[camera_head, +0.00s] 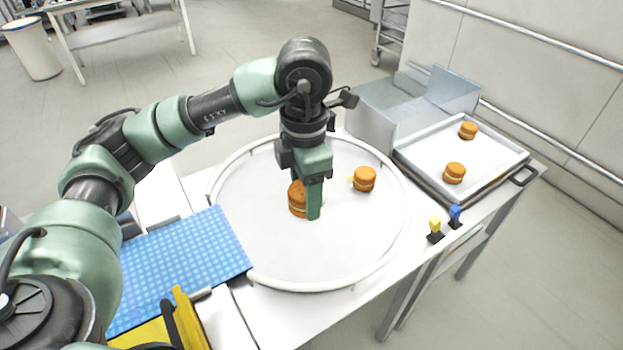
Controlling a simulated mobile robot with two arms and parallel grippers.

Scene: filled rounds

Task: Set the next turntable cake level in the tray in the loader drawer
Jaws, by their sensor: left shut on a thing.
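My left gripper (312,198) points straight down over the round white turntable (285,255). It is shut on a small orange-brown cake (297,197) with a pale filling band, partly hidden behind the finger. I cannot tell whether this cake touches the turntable. A second filled cake (364,179) stands on the turntable to the right of the gripper. The tray (422,152) in the loader drawer at the right holds two cakes, one near its back corner (468,130) and one near its front edge (455,172). My right gripper is not in view.
A grey metal loader housing (385,112) stands behind the tray. A yellow knob (435,226) and a blue knob (455,213) stand at the table's front edge. A blue dimpled belt (185,265) lies left of the turntable. Much of the tray is bare.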

